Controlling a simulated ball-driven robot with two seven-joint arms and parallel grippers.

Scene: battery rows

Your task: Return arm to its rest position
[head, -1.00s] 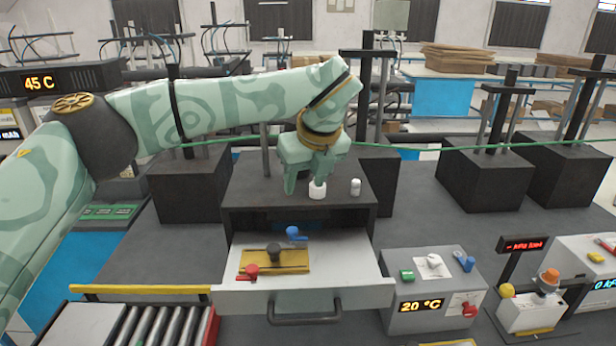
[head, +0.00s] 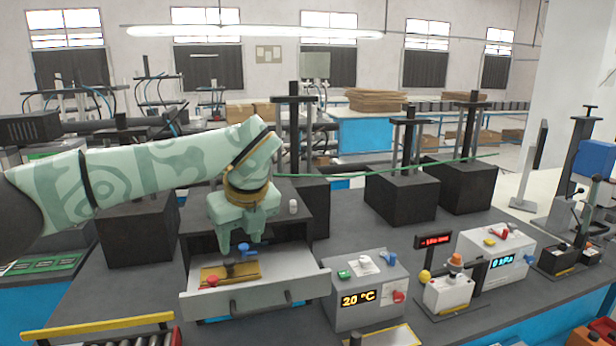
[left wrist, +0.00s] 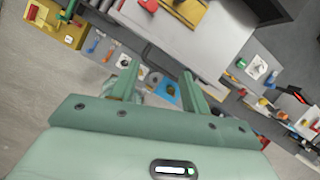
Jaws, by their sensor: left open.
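My left arm reaches in from the left in the head view. Its pale green gripper (head: 240,242) points down in front of the dark box, over the back of the open drawer (head: 310,286). The jaws are open and no object shows between them; the left wrist view also shows both fingers (left wrist: 158,85) apart. A small white cylinder (head: 293,207) stands on the box top, right of the gripper. In the drawer lies a yellow plate (head: 215,273) with red, black and blue handles. My right gripper is not in view.
Right of the drawer stands a grey box (head: 352,318) reading 20 °C. Further right are a small white unit (head: 448,294) and a panel box with a blue display (head: 492,256). Dark blocks with posts (head: 402,196) stand behind. A green cable (head: 400,168) crosses behind the arm.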

